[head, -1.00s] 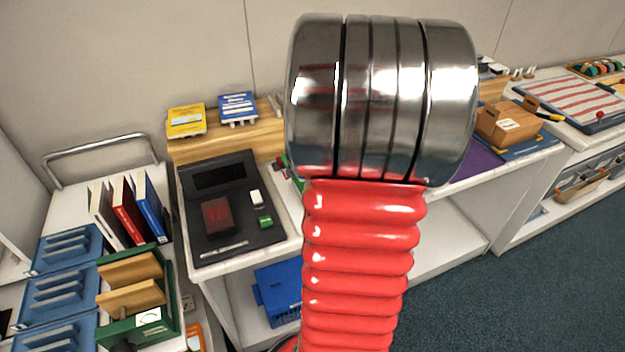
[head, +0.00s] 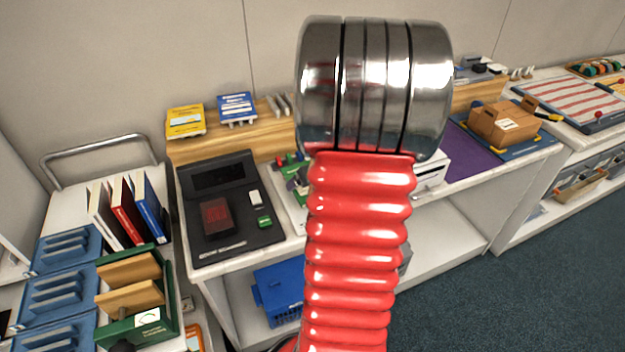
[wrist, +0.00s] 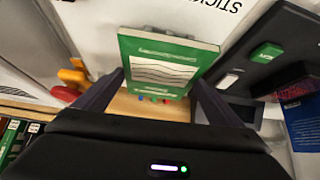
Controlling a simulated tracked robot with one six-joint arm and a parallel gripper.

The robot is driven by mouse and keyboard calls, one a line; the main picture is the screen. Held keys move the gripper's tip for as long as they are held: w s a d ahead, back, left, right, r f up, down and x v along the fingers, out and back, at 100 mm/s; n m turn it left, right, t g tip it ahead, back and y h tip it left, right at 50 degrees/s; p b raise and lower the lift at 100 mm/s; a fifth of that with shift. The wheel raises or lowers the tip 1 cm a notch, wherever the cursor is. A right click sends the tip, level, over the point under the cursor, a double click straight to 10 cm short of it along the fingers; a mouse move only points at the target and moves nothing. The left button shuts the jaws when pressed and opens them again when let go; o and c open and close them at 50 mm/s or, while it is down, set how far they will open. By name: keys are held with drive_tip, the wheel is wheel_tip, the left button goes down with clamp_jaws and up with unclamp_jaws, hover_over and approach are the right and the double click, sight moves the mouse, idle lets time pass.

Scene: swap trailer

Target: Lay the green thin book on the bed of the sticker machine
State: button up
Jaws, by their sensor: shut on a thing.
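The green thin book (wrist: 160,62) sits between the two dark fingers of my gripper (wrist: 157,78) in the wrist view. My gripper is shut on it, and a pale panel with wavy lines faces the camera. A white surface with upside-down lettering beginning "STICK" (wrist: 205,6) shows beyond the book, apparently part of the sticker machine. Whether the book touches it I cannot tell. In the head view my arm hides the gripper and most of what stands behind it. A white machine (head: 432,170) partly shows right of my arm.
A black scanner (head: 225,215) with a green button stands left of my arm. A wooden ledge (head: 230,142) runs behind it with yellow and blue booklets. A purple mat (head: 470,155) and a cardboard box (head: 503,124) lie to the right. Book trays stand at the far left.

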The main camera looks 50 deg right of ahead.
drive_tip(key=shift+f, duration=0.3)
drive_tip(key=shift+f, duration=0.1)
drive_tip(key=o, duration=0.9)
drive_tip(key=v, duration=1.2)
idle(0.7)
